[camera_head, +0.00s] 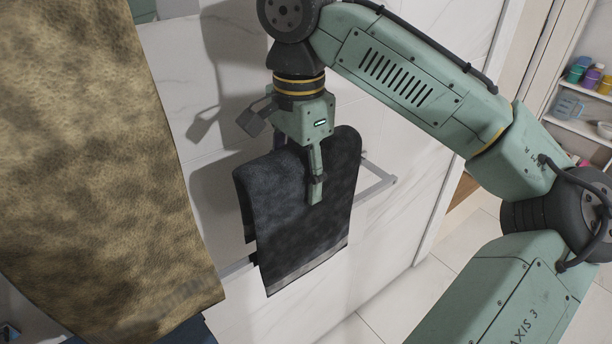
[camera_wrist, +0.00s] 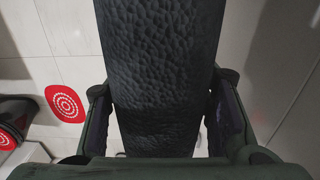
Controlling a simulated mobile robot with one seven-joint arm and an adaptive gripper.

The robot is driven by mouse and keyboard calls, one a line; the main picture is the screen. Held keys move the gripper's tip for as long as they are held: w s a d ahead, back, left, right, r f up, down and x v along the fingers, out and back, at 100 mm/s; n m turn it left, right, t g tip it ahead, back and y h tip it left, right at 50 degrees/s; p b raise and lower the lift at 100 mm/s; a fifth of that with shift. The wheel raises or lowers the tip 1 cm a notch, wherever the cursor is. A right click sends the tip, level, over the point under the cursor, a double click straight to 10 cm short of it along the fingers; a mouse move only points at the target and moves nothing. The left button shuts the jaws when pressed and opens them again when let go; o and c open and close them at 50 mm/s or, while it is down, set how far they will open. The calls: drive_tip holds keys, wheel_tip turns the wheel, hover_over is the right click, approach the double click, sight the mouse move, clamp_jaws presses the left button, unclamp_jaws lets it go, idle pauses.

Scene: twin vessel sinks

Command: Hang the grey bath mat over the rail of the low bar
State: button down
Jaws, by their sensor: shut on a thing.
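The dark grey bath mat (camera_head: 305,240) hangs folded from my gripper (camera_head: 315,178), with a long front flap and a shorter back flap at its left. One finger lies down the front of the mat; the other is hidden behind it. In the wrist view my gripper (camera_wrist: 161,95) has the mat (camera_wrist: 160,50) between its two fingers. The low bar's rail (camera_head: 378,187) shows to the right of the mat and again at its lower left. The fold is above the rail line. The mat hides the middle of the rail, so I cannot tell whether it runs between the flaps.
A large mottled brown towel (camera_head: 95,170) hangs close at the left. White marble wall panels (camera_head: 390,235) stand behind the bar. Shelves with jars (camera_head: 592,75) are at the far right. The wrist view shows a red patterned disc (camera_wrist: 65,103) and a dark bin (camera_wrist: 14,115).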

drive_tip(key=shift+f+b, duration=4)
drive_tip(key=shift+f, duration=3.7)
drive_tip(key=c, duration=0.7)
unclamp_jaws()
